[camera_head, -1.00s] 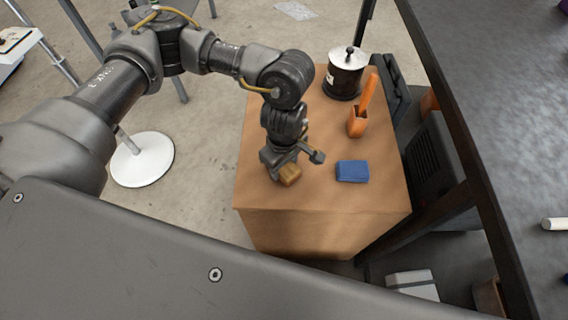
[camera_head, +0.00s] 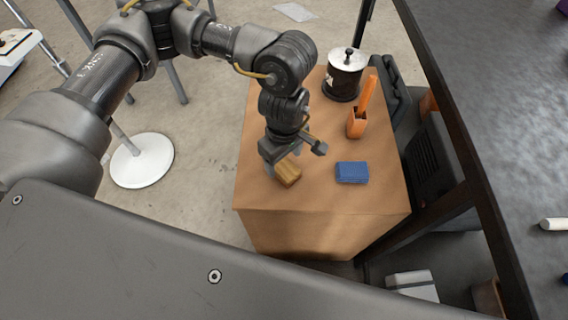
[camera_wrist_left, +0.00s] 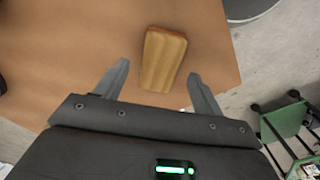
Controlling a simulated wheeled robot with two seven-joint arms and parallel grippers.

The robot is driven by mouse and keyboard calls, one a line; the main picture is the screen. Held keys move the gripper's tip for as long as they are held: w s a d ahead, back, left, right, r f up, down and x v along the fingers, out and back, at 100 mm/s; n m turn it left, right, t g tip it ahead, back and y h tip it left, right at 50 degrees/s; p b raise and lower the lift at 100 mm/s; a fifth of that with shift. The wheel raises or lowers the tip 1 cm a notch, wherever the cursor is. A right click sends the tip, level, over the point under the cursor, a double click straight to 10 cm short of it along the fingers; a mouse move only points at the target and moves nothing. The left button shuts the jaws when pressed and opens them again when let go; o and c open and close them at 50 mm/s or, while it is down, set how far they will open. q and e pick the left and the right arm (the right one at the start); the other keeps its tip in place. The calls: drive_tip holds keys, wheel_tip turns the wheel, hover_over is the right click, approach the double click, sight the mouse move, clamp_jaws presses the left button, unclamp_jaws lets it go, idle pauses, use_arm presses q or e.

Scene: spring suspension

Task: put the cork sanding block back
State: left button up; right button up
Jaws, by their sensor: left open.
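The cork sanding block (camera_head: 288,173) is a small tan block on the brown table top (camera_head: 318,190), near its left edge. It also shows in the left wrist view (camera_wrist_left: 162,58), lying just beyond the fingertips and roughly centred between them. My left gripper (camera_wrist_left: 157,72) is open and empty, with one finger to each side of the block's near end. In the head view my left gripper (camera_head: 281,166) is over the block and partly hides it. My right gripper is not in view.
A blue block (camera_head: 352,172) lies right of the cork block. Behind it stand an orange holder (camera_head: 356,124) with an orange-handled tool and a dark canister (camera_head: 343,80) with a metal lid. A dark bench (camera_head: 500,110) is at the right. The table's front is clear.

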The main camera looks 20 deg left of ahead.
sight(284, 166)
use_arm(q)
wheel_tip(284, 166, up, 8)
drive_tip(key=shift+r, duration=0.15)
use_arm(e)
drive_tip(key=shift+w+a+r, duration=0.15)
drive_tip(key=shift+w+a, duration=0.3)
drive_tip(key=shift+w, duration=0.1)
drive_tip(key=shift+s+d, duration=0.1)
